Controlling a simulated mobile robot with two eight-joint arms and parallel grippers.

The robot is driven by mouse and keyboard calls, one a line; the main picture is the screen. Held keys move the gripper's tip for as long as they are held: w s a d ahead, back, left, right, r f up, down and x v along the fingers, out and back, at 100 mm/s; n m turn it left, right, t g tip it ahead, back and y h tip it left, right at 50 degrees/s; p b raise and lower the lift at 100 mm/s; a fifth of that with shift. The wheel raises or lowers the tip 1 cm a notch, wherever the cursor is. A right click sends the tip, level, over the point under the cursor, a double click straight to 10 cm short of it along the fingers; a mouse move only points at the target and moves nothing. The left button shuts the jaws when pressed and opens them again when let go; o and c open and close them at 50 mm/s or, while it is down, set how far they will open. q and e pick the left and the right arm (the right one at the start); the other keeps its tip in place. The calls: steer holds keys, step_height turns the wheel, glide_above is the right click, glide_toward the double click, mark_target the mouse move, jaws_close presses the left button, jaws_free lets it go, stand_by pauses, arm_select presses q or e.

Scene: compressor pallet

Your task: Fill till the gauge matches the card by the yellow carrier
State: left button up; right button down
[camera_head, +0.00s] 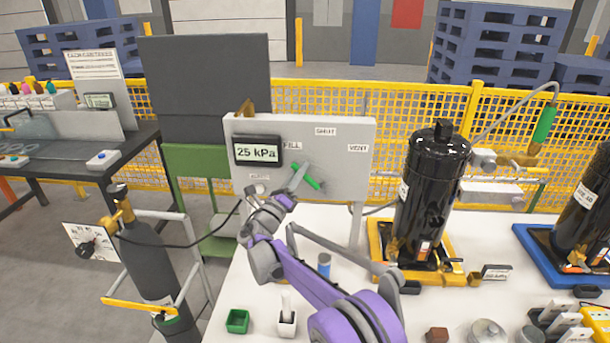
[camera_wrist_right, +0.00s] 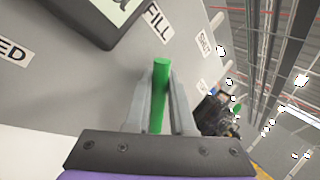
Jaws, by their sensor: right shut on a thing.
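The grey valve panel (camera_head: 340,150) carries a gauge display (camera_head: 257,151) that reads 25 kPa. FILL, SHUT and VENT labels are around its green lever (camera_head: 313,182). My right gripper (camera_head: 298,178) is shut on the lever; the wrist view shows the green bar (camera_wrist_right: 160,90) between its fingers, with the FILL label (camera_wrist_right: 158,22) just above. The fingers hide part of the lever, and its exact setting is hard to tell. A black compressor (camera_head: 433,190) stands upright in the yellow carrier (camera_head: 378,240). A small dark card (camera_head: 496,272) stands by the carrier's right front corner; its figure is too small to read. My left gripper is not in view.
A blue carrier (camera_head: 540,252) with another black compressor (camera_head: 588,205) is at the right. A small green box (camera_head: 237,321) and a blue-topped cylinder (camera_head: 324,265) are on the white table. A gas bottle (camera_head: 148,255) stands left. My right arm crosses the table's front.

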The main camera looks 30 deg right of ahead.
steer(key=shift+w+a+f+n+t+b, duration=0.2)
steer(key=shift+f+n+t+b, duration=0.25)
steer(key=shift+n, duration=0.35)
steer(key=shift+a, duration=0.1)
steer(key=c, duration=1)
jaws_free()
steer(key=shift+c, duration=0.2)
steer(key=b+v, duration=0.1)
steer(key=v, duration=0.9)
steer(key=shift+s+a, duration=0.25)
